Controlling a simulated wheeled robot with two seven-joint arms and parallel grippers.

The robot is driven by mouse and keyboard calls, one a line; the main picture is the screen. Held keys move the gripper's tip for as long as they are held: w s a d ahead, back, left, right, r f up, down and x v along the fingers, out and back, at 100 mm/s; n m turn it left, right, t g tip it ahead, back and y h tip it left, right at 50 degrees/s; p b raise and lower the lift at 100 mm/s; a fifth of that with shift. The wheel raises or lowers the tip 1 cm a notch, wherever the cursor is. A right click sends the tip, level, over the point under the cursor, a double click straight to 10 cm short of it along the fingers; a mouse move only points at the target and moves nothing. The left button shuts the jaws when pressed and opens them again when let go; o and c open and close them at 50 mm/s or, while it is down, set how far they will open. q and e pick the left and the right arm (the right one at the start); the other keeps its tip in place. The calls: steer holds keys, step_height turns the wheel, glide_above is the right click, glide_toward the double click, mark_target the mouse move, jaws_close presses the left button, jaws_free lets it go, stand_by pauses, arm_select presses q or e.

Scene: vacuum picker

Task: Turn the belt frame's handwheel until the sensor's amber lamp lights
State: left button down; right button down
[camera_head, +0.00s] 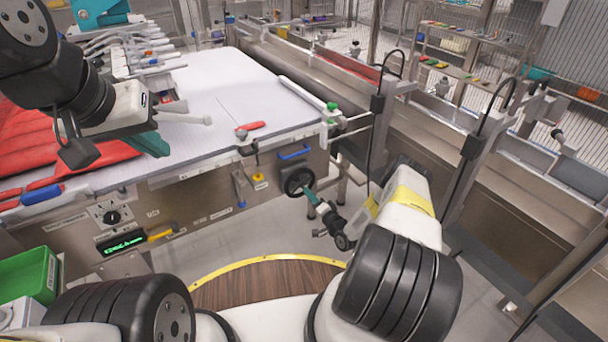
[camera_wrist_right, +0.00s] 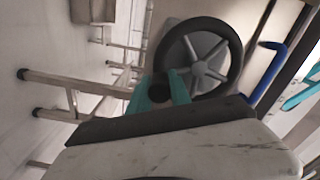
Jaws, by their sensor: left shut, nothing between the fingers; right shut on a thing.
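The handwheel (camera_head: 291,180) is a black rim with grey spokes on the side of the belt frame (camera_head: 205,200). It also shows in the right wrist view (camera_wrist_right: 206,62). My right gripper (camera_head: 308,195) is at the wheel's lower right. In the wrist view its teal fingers (camera_wrist_right: 160,90) are shut on the wheel's dark handle knob (camera_wrist_right: 158,86) by the near rim. My left gripper (camera_head: 152,145) is shut and empty, above the left part of the white belt (camera_head: 225,95). I cannot make out a lit amber lamp or clearly identify the sensor.
A blue handle (camera_head: 293,153) sits just above the wheel. A red-handled tool (camera_head: 250,127) lies at the belt's near edge. A control panel with a dark knob (camera_head: 112,217) and green display (camera_head: 122,243) is at left. A green bin (camera_head: 30,275) stands at lower left.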

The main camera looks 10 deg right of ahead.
steer(key=shift+s+a+f+m, duration=0.1)
steer(key=shift+s+a+m, duration=0.15)
steer(key=shift+a+m, duration=0.8)
steer(key=shift+s+a+f+m, duration=0.15)
steer(key=shift+s+a+m, duration=0.15)
steer(key=shift+m, duration=1.45)
steer(key=shift+s+a+f+m, duration=0.1)
steer(key=shift+s+a+m, duration=0.15)
steer(key=shift+a+m, duration=0.8)
steer(key=shift+d+m, duration=0.3)
steer(key=shift+m, duration=0.15)
steer(key=c, duration=1.3)
jaws_free()
steer(key=v, duration=0.8)
steer(key=shift+r, duration=0.1)
